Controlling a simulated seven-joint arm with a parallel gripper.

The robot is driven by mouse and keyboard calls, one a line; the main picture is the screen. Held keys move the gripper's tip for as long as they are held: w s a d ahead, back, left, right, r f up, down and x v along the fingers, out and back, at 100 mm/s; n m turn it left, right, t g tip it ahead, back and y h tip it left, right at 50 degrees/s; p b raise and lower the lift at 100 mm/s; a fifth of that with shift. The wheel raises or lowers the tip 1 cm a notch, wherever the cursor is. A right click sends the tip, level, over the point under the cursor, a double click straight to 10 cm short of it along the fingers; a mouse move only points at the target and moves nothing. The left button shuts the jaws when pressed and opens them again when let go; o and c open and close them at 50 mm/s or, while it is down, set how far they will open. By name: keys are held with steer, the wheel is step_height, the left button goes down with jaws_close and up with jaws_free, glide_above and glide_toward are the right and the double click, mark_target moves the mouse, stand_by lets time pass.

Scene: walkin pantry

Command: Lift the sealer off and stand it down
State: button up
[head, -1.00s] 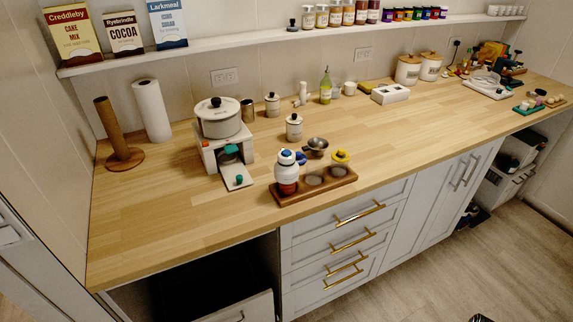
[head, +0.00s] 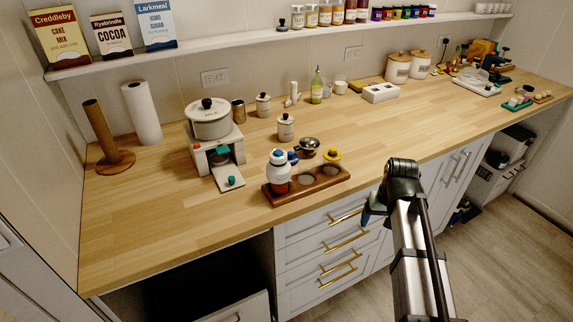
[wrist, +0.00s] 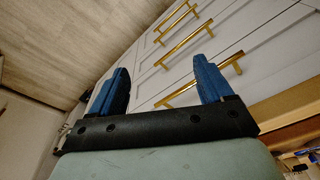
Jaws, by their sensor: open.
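A wooden rack (head: 290,199) with round recesses lies near the front edge of the counter. At its left end a white, bottle-shaped body with a blue top, which looks like the sealer (head: 278,170), sits upright on a dark red jar or base (head: 280,187). A small blue part shows just behind it.
A metal bowl (head: 307,146) and a white canister (head: 286,128) stand behind the rack. A stand carrying a white pot (head: 209,120) is to its left. Brass drawer handles (head: 340,244) stick out below the counter. The counter's front left is clear.

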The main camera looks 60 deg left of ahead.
steer(key=s+a+r+n+y, duration=0.1)
steer(key=s+a+r, duration=0.35)
steer(key=r, duration=0.25)
steer(key=s+a+r+n+y, duration=0.1)
steer(key=s+a+r, duration=0.35)
steer(key=r, duration=0.25)
steer(key=n+y, duration=0.1)
steer(key=n, duration=0.2)
glide_toward(279, 153)
steer(key=x, duration=0.3)
steer(key=d+x, duration=0.1)
steer(key=x, duration=0.1)
steer(key=shift+w+f, duration=0.15)
steer(key=shift+f, duration=0.05)
steer(key=shift+a+x, duration=0.2)
steer(key=shift+x, duration=1.15)
steer(key=shift+a+x, duration=0.25)
steer(key=shift+x, duration=1.05)
steer(key=shift+r, duration=0.2)
steer(key=shift+c, duration=0.2)
steer(key=c, duration=1.3)
steer(key=shift+r, duration=6.5)
steer(key=shift+c, duration=0.2)
